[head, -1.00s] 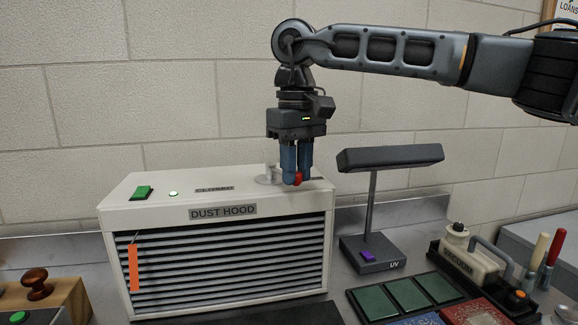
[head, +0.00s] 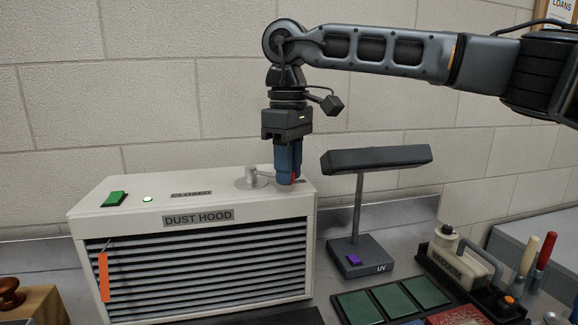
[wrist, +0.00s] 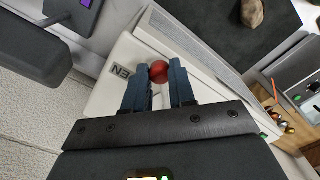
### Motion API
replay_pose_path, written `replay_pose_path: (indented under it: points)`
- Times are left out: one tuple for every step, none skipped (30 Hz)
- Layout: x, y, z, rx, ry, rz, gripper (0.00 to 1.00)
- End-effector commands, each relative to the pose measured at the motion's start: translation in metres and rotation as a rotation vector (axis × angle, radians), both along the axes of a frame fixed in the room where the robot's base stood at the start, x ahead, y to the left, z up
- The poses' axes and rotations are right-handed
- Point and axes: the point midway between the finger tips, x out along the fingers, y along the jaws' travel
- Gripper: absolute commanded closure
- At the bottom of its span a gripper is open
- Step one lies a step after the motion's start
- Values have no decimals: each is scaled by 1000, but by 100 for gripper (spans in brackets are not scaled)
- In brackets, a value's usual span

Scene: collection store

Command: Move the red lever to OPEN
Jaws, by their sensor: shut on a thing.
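The red lever sits on top of the white dust hood (head: 190,242). Its grey pivot (head: 251,177) and short arm show in the head view, with the arm pointing right. Its red knob (head: 293,177) is mostly hidden by my gripper (head: 287,180); it shows as a red ball (wrist: 158,70) between the fingertips in the wrist view. My gripper points down and is shut on the lever's knob. The CLOSED label (head: 190,194) lies left of the pivot. In the wrist view, a partly hidden label ending in "EN" (wrist: 121,71) lies close beside the knob.
A green switch (head: 114,198) and a lit green lamp (head: 148,199) are on the hood's left top. A UV lamp (head: 376,159) stands just right of the hood. A vacuum (head: 455,262), green tiles (head: 395,300) and handled tools (head: 540,255) lie farther right.

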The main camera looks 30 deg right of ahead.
Motion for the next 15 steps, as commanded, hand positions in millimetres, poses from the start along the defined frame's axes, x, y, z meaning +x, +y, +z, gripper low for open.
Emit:
replay_pose_path:
  points:
    - [1,-1,1,0,-4,-1,100]
    - [1,-1,1,-1,-4,-1,100]
    - [1,-1,1,-1,-4,-2,100]
    - [1,-1,1,-1,-4,-2,100]
    - [1,-1,1,-1,-4,-2,100]
    - [1,-1,1,-1,-4,-2,100]
    - [1,-1,1,-1,-4,-3,74]
    - [1,-1,1,-1,-4,-3,71]
    - [1,-1,1,-1,-4,-3,67]
    - [1,-1,1,-1,-4,-3,64]
    - [1,-1,1,-1,-4,-3,61]
    - [1,-1,0,-1,-3,-3,57]
    - [1,-1,0,-1,-3,-3,54]
    - [1,-1,0,-1,-3,-3,52]
    - [1,-1,0,-1,-3,-3,50]
